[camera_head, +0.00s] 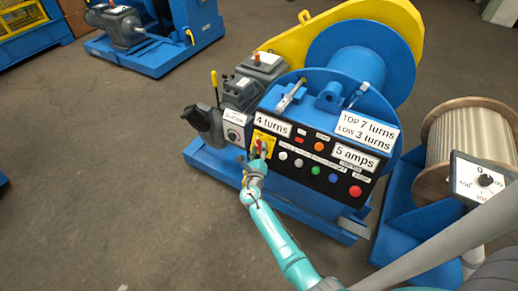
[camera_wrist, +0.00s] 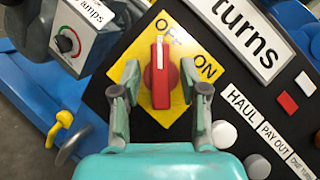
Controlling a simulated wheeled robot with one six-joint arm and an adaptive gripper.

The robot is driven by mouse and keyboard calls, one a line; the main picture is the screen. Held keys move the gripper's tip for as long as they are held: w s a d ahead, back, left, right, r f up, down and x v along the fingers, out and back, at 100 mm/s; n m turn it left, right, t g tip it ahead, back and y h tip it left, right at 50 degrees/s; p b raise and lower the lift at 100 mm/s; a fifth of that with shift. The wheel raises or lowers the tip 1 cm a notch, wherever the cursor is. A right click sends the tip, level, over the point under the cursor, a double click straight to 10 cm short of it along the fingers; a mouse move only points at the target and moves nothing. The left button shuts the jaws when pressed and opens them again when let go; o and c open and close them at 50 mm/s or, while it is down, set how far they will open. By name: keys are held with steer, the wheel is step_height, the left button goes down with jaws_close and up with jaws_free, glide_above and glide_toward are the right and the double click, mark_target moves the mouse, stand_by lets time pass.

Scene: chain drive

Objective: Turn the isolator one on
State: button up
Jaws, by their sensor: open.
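The isolator is a red knob (camera_wrist: 159,88) with a white mark, on a yellow plate (camera_wrist: 147,40) lettered OFF and ON. In the wrist view the mark points up the picture, towards OFF; ON is up and to the right. My gripper (camera_wrist: 160,72) is open, with one finger on each side of the knob. A narrow gap seems to show on both sides, but I cannot tell whether either finger touches. In the head view the plate (camera_head: 264,137) is at the black panel's left end, and my gripper (camera_head: 258,151) partly covers the knob.
The black panel carries several buttons right of the isolator, among them a white one (camera_wrist: 224,134) near my right finger. A grey box with a small dial (camera_wrist: 68,42) stands to the left. A wooden drum (camera_head: 465,140) is at the right.

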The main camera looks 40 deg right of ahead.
steer(key=shift+w+d, duration=0.2)
jaws_close()
